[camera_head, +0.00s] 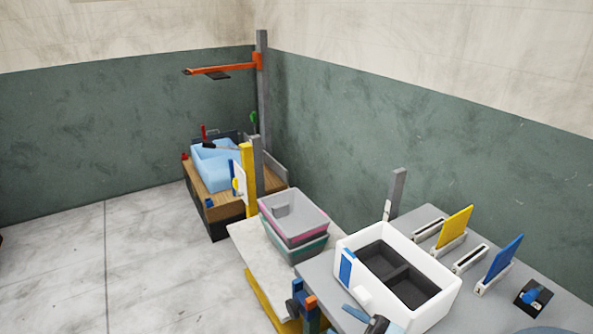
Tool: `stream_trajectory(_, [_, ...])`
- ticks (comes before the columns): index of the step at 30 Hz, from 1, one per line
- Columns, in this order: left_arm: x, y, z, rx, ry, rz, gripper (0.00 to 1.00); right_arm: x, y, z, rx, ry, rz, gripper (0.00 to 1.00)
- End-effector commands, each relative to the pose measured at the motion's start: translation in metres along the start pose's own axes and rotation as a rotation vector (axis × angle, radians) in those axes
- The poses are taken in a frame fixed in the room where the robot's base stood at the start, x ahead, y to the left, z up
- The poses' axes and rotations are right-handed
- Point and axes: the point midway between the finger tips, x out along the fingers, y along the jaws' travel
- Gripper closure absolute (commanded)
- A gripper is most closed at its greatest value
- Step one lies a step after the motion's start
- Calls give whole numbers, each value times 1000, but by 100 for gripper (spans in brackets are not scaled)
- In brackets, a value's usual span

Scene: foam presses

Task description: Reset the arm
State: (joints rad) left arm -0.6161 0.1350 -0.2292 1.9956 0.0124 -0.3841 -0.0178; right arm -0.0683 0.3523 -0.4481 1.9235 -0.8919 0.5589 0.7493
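Neither of my grippers can be made out in the head view, and neither arm shows clearly. A dark piece with a blue part (377,325) is cut off at the bottom edge, and I cannot tell what it is. A white box (440,300) with dark grey compartments stands on the grey table, and its compartments look empty. Stacked trays (292,212), grey, pink and green, sit on the pale table to its left.
The grey table (540,284) holds slotted holders with a yellow plate (455,226) and a blue plate (505,257). A blue-knobbed black block (533,297) is at right. A wooden bench (219,203) with light-blue foam (212,174) stands behind. Open floor (130,265) lies left.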

Motion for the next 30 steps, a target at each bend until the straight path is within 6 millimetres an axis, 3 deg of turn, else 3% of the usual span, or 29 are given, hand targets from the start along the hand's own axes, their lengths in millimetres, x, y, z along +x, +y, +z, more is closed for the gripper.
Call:
stream_trajectory(3, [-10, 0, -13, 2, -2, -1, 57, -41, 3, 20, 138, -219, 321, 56])
stream_trajectory(5, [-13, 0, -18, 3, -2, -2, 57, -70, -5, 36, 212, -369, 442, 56])
stream_trajectory(9, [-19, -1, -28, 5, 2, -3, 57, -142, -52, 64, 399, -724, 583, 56])
stream_trajectory(13, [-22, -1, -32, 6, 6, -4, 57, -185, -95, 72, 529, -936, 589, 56])
stream_trajectory(18, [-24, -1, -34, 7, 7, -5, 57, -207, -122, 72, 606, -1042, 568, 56])
stream_trajectory(30, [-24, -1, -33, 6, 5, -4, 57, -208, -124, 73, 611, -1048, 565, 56])
